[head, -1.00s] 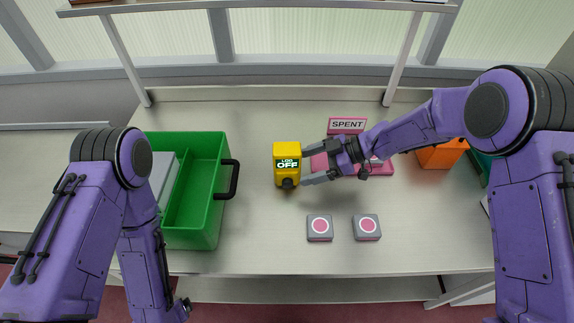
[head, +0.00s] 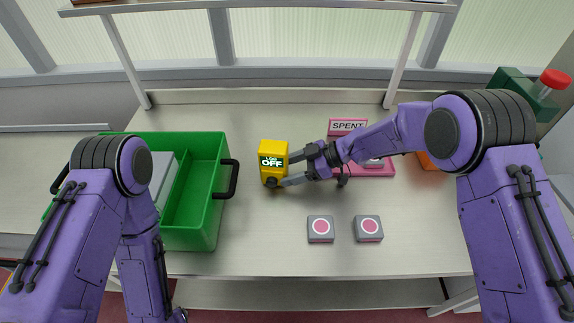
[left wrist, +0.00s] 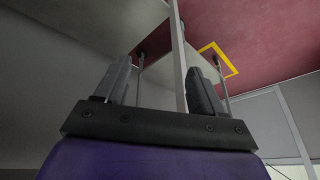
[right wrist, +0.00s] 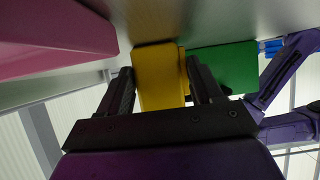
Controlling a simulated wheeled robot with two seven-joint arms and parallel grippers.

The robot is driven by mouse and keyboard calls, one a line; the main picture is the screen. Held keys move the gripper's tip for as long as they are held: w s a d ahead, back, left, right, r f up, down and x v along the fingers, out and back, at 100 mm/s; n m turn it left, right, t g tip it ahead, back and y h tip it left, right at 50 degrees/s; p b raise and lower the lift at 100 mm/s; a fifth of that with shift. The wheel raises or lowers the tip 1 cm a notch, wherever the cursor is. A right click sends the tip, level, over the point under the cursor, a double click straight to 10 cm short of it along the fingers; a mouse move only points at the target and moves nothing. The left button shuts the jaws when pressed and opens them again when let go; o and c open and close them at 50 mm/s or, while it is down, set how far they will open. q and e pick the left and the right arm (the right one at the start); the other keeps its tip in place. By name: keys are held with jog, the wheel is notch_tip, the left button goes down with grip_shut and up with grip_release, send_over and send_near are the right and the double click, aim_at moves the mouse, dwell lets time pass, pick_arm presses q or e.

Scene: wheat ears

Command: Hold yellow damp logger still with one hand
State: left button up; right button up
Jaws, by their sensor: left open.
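The yellow damp logger (head: 272,150) stands on the bench right of the green crate, turned a little, its screen reading OFF on the lower line. A dark knob (head: 271,183) is at its lower front. My right gripper (head: 287,170) reaches it from the right, its fingertips at the logger's right edge. In the right wrist view the logger (right wrist: 160,75) shows between the fingertips; I cannot tell whether both press on it. My left gripper (left wrist: 160,80) is open and empty in the left wrist view, away from the logger; the head view does not show its fingers.
The green crate (head: 205,225) with a black handle stands left of the logger. Two grey blocks with pink round tops (head: 320,229) (head: 368,228) lie in front. A pink SPENT sign (head: 347,126) and pink tray (head: 378,171) are behind my right arm. Bare bench lies in front of the logger.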

pick_arm(q)
grip_shut()
dwell(1.4)
